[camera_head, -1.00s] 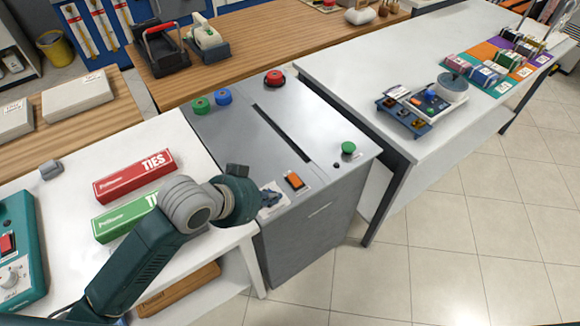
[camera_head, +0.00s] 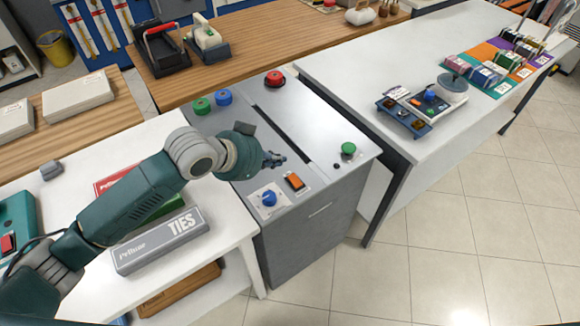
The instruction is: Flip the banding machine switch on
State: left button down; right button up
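The banding machine (camera_head: 325,203) is a grey cabinet with a long dark slot in its top. An orange rocker switch (camera_head: 294,181) sits on a pale plate near its front edge, with a blue knob (camera_head: 268,198) to its left. My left gripper (camera_head: 277,160) is over the machine's top, just behind the switch and knob in the picture, and apart from the switch. Its fingers are small and dark, and whether they are open or shut is unclear. I see nothing held in it. My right gripper is not in view.
The machine's top also has a red button (camera_head: 274,79), a green button (camera_head: 348,149), and green and blue caps (camera_head: 223,97) at the back left. A grey TIES box (camera_head: 160,241) lies on the left table under my arm. A white table (camera_head: 350,60) stands right.

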pick_arm(q)
jog(key=p, duration=0.1)
send_over(290, 176)
jog(key=f, duration=0.5)
jog(key=shift+s+d, duration=0.2)
jog(key=shift+s, duration=0.15)
jog(key=f, duration=0.2)
jog(key=shift+w+f, duration=0.3)
jog(key=shift+f, duration=0.05)
jog(key=shift+w+a+f+p, duration=0.1)
jog(key=shift+f+p, duration=0.1)
jog(key=shift+f, duration=0.25)
jog(key=shift+a+f+p, duration=0.1)
jog(key=shift+f+p, duration=0.05)
jog(key=shift+f, duration=0.25)
